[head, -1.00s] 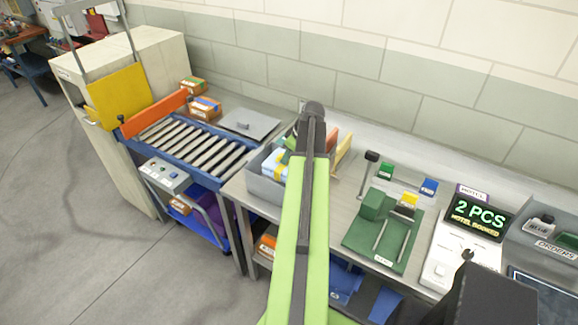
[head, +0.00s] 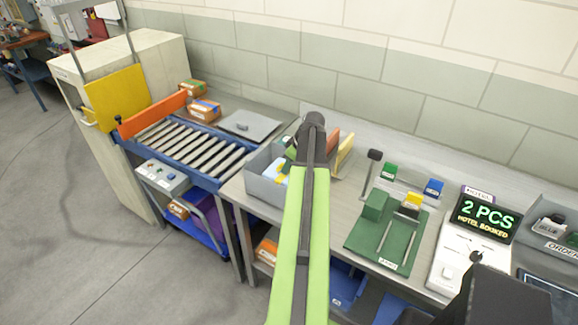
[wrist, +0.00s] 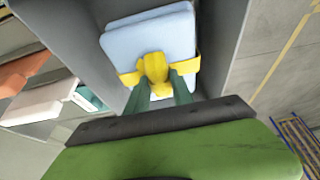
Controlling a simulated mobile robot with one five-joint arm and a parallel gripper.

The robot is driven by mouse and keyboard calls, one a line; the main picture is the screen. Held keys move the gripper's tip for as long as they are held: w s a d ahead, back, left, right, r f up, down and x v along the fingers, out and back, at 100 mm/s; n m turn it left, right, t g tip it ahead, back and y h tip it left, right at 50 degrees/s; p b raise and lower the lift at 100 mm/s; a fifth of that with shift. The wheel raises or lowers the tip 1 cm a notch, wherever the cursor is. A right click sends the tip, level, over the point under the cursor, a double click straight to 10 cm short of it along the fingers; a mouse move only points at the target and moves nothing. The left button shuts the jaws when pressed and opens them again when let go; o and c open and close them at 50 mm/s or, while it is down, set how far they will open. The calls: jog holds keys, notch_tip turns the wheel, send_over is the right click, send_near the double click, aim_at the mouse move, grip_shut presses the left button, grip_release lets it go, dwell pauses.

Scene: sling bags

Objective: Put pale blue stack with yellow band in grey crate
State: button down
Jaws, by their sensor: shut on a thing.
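The pale blue stack with its yellow band (wrist: 150,38) is directly before my gripper (wrist: 158,84) in the wrist view. My gripper's dark green fingers are shut on the yellow band's raised knot. Grey crate walls (wrist: 228,40) rise on both sides of the stack. In the head view the stack (head: 269,171) shows partly above the near wall of the grey crate (head: 264,189), left of my arm. My gripper's fingers are hidden behind the arm there. Whether the stack touches the crate floor I cannot tell.
Orange and cream upright pieces (head: 345,150) stand right of my arm. A green mat (head: 385,240) with a small fixture lies further right, beside a display reading "2 PCS" (head: 484,218). A roller conveyor (head: 180,148) is on the left.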

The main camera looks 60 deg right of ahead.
jog(key=c, duration=1.1)
grip_release()
jog(key=shift+r+p, duration=0.6)
jog(key=p+v, duration=1.1)
jog(key=v, duration=0.1)
